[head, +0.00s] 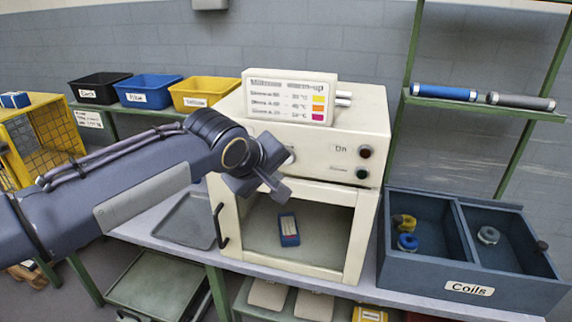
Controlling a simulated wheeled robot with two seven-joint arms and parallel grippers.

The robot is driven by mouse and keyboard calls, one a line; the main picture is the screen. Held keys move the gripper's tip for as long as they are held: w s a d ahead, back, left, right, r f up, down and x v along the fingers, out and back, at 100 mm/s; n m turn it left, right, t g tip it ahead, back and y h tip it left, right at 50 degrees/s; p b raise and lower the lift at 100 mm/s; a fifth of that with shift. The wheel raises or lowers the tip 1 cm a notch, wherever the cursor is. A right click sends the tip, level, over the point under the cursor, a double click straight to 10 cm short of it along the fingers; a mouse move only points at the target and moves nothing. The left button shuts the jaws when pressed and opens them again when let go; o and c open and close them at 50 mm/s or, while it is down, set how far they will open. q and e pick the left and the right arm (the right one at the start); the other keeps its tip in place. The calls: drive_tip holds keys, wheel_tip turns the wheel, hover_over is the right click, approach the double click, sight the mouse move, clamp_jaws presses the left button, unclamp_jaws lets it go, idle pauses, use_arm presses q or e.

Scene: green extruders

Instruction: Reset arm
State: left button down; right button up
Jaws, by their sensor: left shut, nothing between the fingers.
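My left arm comes in from the left, and its dark gripper (266,187) is shut and empty. In the picture it overlaps the upper left of the cream oven (370,225); I cannot tell whether it touches it. A blue block with a pale label (288,230) stands inside the oven chamber. A dark handle (219,226) is at the left of the oven's front frame. I cannot tell whether a clear pane covers the opening. My right gripper is not in view.
A grey tray (187,222) lies on the bench left of the oven. A blue coil box (470,290) with two compartments stands to the right. Black (98,88), blue (147,91) and yellow (203,94) bins stand behind. A chart box (290,97) sits on the oven.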

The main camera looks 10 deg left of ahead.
use_arm(q)
drive_tip(key=shift+s, duration=0.45)
drive_tip(key=s+a+f+m+g, duration=0.1)
drive_tip(key=s+f+m, duration=0.3)
drive_tip(key=s+f, duration=0.4)
drive_tip(key=s+a+f+m+g+h, duration=0.1)
drive_tip(key=s+a+f+m, duration=0.3)
drive_tip(key=s+f, duration=0.5)
drive_tip(key=s+g, duration=0.1)
drive_tip(key=s, duration=0.7)
drive_tip(key=shift+a+h, duration=0.2)
drive_tip(key=shift+h, duration=0.1)
